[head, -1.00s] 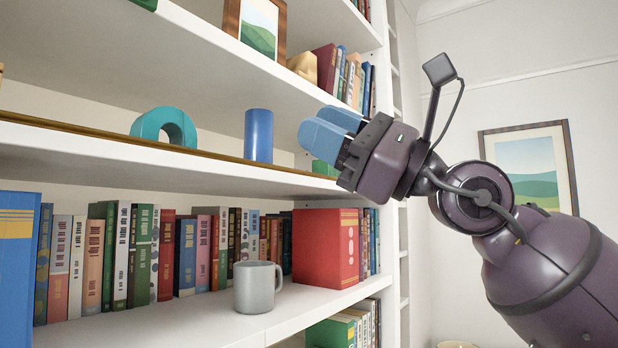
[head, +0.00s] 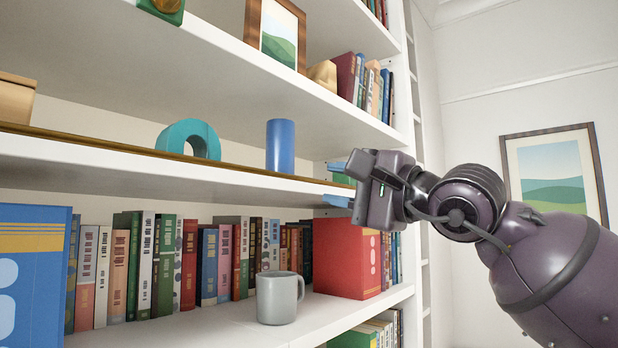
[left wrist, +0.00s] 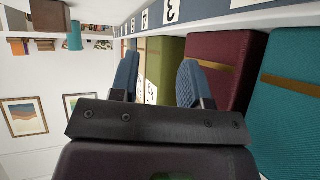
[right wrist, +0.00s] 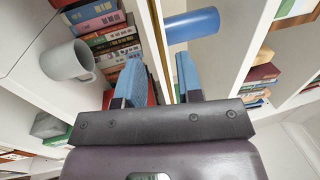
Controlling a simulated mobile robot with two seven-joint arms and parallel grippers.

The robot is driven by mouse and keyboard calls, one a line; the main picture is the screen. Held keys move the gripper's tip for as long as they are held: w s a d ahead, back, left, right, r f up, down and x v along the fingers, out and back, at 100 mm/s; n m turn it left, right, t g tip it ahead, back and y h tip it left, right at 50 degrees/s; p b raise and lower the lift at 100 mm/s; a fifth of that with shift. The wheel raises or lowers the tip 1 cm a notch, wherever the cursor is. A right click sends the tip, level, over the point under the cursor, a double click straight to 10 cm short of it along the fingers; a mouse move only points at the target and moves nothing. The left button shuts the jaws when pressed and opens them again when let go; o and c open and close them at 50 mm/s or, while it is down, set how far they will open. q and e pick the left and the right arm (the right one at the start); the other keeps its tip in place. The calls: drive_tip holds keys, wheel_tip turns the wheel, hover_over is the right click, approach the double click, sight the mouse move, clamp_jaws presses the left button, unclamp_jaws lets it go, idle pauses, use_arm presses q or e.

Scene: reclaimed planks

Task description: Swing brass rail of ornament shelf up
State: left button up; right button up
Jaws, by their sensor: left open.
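The brass rail (head: 240,171) is a thin strip lying low along the front edge of the white ornament shelf (head: 200,181). A teal arch (head: 190,138) and a blue cylinder (head: 280,146) stand on this shelf behind the rail. My right gripper (head: 336,184) is open at the shelf's right end, one finger above the shelf edge and one below. The right wrist view also shows the shelf edge between its parted fingers; contact with the rail cannot be told. My left gripper (left wrist: 156,78) is open and empty in front of books; it is outside the head view.
A grey mug (head: 279,298) and a red box-like book (head: 349,258) stand on the shelf below, with rows of books behind. A framed picture (head: 275,32) stands on the shelf above. Open space lies in front of the shelves.

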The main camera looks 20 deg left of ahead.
sight(311, 180)
drive_tip(key=x, duration=0.6)
drive_tip(key=shift+f, duration=0.1)
clamp_jaws()
